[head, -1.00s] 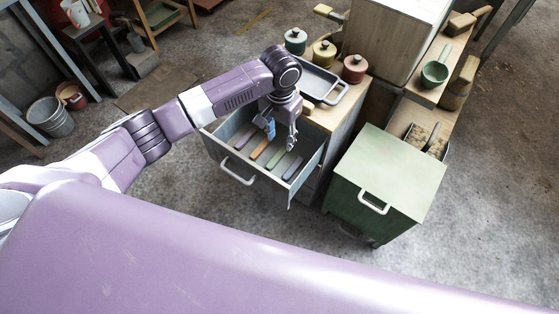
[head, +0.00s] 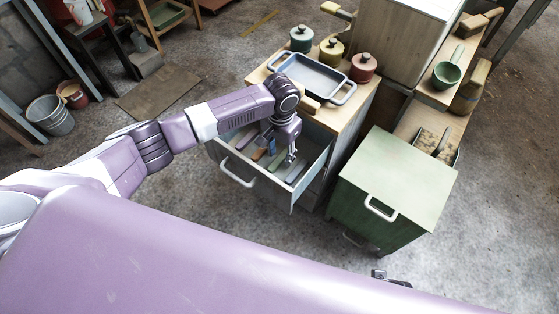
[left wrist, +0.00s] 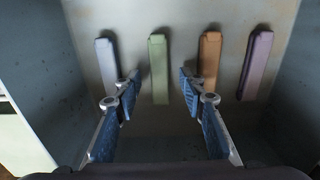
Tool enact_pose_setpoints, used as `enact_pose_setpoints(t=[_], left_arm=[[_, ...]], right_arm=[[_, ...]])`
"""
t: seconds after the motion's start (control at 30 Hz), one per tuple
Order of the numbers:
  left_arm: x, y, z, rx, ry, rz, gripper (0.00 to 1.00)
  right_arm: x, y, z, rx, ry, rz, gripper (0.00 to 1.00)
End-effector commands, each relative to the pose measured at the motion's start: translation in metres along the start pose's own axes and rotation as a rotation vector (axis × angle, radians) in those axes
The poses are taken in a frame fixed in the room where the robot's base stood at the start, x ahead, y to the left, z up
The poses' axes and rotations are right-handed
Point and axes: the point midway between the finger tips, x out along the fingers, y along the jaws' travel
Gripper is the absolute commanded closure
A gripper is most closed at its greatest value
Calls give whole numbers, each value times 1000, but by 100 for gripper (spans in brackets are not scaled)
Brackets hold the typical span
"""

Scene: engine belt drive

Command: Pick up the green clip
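The green clip (left wrist: 159,68) lies on the drawer floor, between a blue-grey clip (left wrist: 108,70) and an orange clip (left wrist: 209,66) in the left wrist view. My left gripper (left wrist: 158,88) is open, with one finger on each side of the green clip in that view and nothing held. Its exact height above the floor is hard to tell. In the head view the left gripper (head: 281,154) reaches down into the open drawer (head: 229,172) and partly hides the clips. A small dark part at the bottom right, seemingly my right gripper (head: 388,278), shows; its fingers are unclear.
A purple clip (left wrist: 256,62) lies right of the orange one. The drawer walls stand close around the gripper. A grey tray (head: 316,75) and several lidded pots, including a red one (head: 363,68), stand on the worktop. A green cabinet (head: 398,180) stands to the right.

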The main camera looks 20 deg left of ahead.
Motion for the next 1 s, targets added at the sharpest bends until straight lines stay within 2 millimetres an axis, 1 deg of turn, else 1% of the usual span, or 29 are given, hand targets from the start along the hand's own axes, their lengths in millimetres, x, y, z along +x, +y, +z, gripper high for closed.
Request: enact_pose_setpoints(t=[0.1,0.33,0.6,0.67,1.0], left_arm=[[5,0,0,0,0,0,62],[5,0,0,1,0,0,62],[5,0,0,1,0,0,92],[5,0,0,1,0,0,98],[2,0,0,1,1,0,98]], right_arm=[[-4,0,-3,0,2,1,83],[-5,1,-3,1,2,1,83],[-4,1,-3,1,2,1,83],[-4,1,-3,1,2,1,83],[-5,0,-4,1,5,1,83]])
